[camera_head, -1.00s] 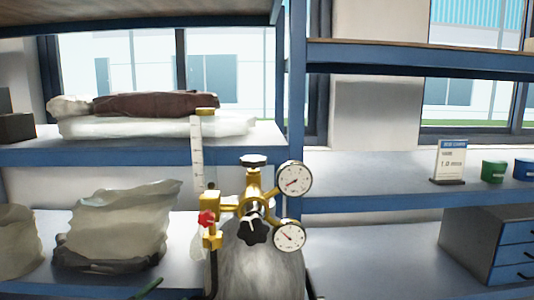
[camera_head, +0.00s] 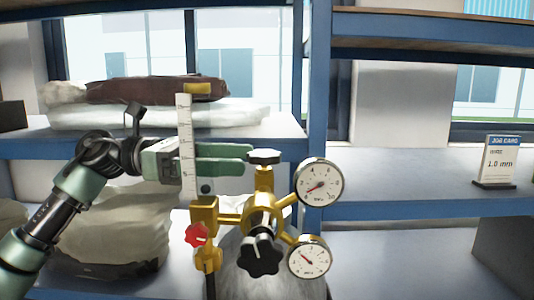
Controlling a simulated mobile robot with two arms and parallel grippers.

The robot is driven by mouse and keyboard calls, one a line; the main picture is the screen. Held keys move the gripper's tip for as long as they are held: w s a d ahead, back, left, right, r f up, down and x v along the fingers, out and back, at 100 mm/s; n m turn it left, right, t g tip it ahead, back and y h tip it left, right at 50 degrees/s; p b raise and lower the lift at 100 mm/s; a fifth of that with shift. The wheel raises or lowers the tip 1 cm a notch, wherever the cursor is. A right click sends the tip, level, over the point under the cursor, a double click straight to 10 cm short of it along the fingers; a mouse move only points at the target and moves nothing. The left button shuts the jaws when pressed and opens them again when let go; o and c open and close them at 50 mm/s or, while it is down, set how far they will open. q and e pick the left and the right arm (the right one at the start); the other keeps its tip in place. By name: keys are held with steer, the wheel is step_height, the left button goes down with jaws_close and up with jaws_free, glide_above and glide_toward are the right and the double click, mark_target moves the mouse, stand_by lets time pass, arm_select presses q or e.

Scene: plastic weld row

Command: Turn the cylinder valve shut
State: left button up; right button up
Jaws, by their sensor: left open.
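A grey gas cylinder (camera_head: 238,278) stands at the bottom middle, its lower part out of view. On it sits a brass valve and regulator body (camera_head: 231,217) with a dark handwheel (camera_head: 263,157) on top. A black star knob (camera_head: 260,255) is at the front, with two round gauges (camera_head: 319,182) (camera_head: 309,258) on the right. My left gripper (camera_head: 242,160) is open, pointing right, its green fingertips just left of the handwheel. I cannot tell whether they touch it. The scaled flow tube (camera_head: 185,145) partly hides the gripper. My right gripper is not in view.
The flow tube and a red knob (camera_head: 196,235) stand left of the valve, close to my left gripper. Shelves behind carry wrapped bundles (camera_head: 160,90), a pale bag (camera_head: 120,225) and a job card (camera_head: 497,160). The right middle shelf is mostly bare.

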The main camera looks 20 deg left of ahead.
mark_target(264, 153)
arm_select(q)
steer(key=p+x, duration=0.1)
steer(key=x, duration=0.3)
steer(key=shift+w+d+r+p, duration=0.1)
steer(key=shift+w+p, duration=0.05)
steer(key=shift+p, duration=0.15)
steer(key=shift+w+d, duration=0.1)
steer(key=shift+d, duration=0.35)
steer(key=c, duration=1.4)
steer(key=shift+o, duration=0.2)
steer(key=shift+w+m+g, duration=0.1)
steer(key=shift+m+g, duration=0.9)
steer(key=shift+g, duration=0.6)
steer(key=shift+m+g+p, duration=0.4)
steer(key=shift+m+g, duration=0.8)
steer(key=shift+g, duration=0.7)
